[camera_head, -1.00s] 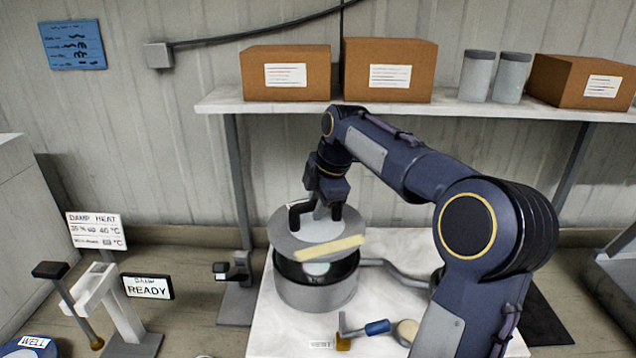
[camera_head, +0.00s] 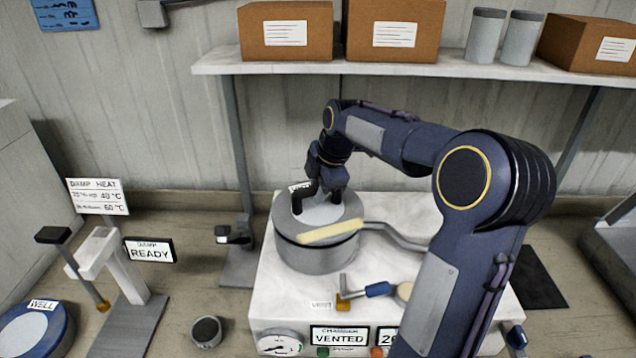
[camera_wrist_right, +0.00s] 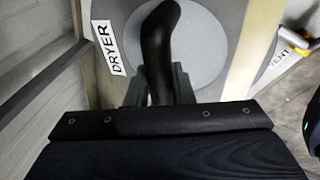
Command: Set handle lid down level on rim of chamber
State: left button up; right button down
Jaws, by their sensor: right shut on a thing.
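The handle lid (camera_head: 346,207) is a round grey disc with a pale yellow strip along its front and a black handle. It lies over the round grey chamber (camera_head: 318,260), looking nearly level. A thin dark line shows between lid and chamber wall; I cannot tell whether the lid touches the rim all round. My right gripper (camera_head: 322,190) is above the lid, shut on its handle. In the right wrist view the black handle (camera_wrist_right: 160,45) stands between the fingers, with a DRYER label on the lid (camera_wrist_right: 195,50). My left gripper is out of view.
The chamber stands on a white bench (camera_head: 285,310), with a pipe (camera_head: 395,236) on its right. A blue-handled valve (camera_head: 375,290) and a VENT label lie in front. A shelf (camera_head: 222,62) with boxes is behind. A stand with a READY sign (camera_head: 150,250) is at left.

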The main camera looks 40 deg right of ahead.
aim_at(326, 212)
jog(key=shift+f+b, duration=0.45)
jog(key=shift+f, duration=0.05)
dwell(0.6)
jog(key=c, duration=1.3)
grip_release()
jog(key=shift+o, duration=0.7)
jog(key=shift+f, duration=0.1)
jog(key=b+v, duration=0.1)
jog(key=v, duration=0.7)
jog(key=shift+a, duration=0.1)
